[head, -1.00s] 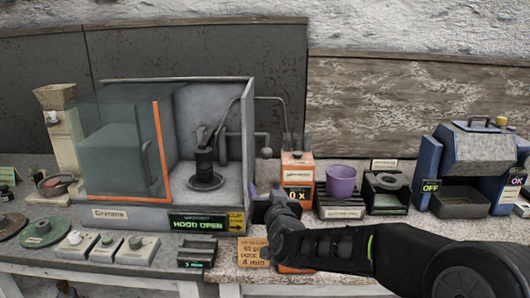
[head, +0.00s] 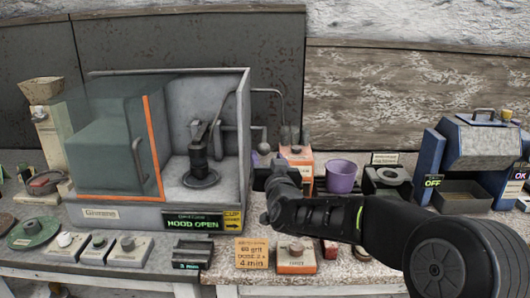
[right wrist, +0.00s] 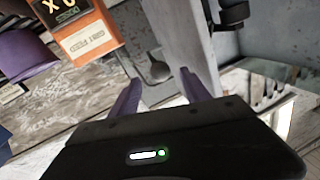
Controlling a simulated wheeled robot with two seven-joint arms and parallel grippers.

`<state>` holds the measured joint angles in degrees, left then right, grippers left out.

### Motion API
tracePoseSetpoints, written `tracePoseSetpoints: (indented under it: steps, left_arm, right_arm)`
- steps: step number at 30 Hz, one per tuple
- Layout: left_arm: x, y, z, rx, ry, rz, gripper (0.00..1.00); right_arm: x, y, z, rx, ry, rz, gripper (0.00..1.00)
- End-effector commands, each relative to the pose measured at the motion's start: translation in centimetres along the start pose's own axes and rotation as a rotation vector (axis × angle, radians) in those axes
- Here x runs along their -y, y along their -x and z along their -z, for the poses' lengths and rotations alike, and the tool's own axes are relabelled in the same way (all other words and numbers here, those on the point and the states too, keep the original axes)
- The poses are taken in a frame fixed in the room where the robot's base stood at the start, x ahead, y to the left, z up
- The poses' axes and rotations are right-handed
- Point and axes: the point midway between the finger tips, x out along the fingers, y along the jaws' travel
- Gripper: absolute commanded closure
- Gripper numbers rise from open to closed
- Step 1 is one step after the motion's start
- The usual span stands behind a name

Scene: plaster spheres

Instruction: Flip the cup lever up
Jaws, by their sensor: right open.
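A grey round knob on a thin rod, which looks like the cup lever, shows in the right wrist view (right wrist: 159,71) beside the hood's side wall. It seems to be the ball at the right of the hood in the head view (head: 263,148). My right gripper (right wrist: 160,90) is open, its two purple fingers pointing at the wall and knob. The knob appears between the fingertips in the picture, beyond them; I see no contact. My left gripper is out of view.
The hood (head: 237,150) has an orange-edged glass door and a "HOOD OPEN" sign (head: 194,223). An orange box (right wrist: 92,37) stands close to my right gripper. A purple pot (head: 341,176) is right of it. Small boxes (head: 297,257) line the bench front.

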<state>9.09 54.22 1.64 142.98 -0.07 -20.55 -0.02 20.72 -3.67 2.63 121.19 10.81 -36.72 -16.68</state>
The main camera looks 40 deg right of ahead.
Motion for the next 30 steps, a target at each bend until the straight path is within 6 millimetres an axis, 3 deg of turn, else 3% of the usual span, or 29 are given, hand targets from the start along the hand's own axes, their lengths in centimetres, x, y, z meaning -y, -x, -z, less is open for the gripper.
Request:
tracePoseSetpoints:
  steps: [7, 17, 30]
  left_arm:
    - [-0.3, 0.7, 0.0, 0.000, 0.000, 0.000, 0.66]
    - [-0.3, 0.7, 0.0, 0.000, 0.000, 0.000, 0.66]
    - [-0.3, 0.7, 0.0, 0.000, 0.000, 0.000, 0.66]
  right_arm:
    - [0.0, -3.4, 0.0, 0.001, -0.001, -0.001, 0.45]
    - [0.0, -3.9, 0.0, 0.000, -0.001, 0.000, 0.45]
    - [0.0, -3.8, 0.0, 0.000, -0.001, 0.000, 0.79]
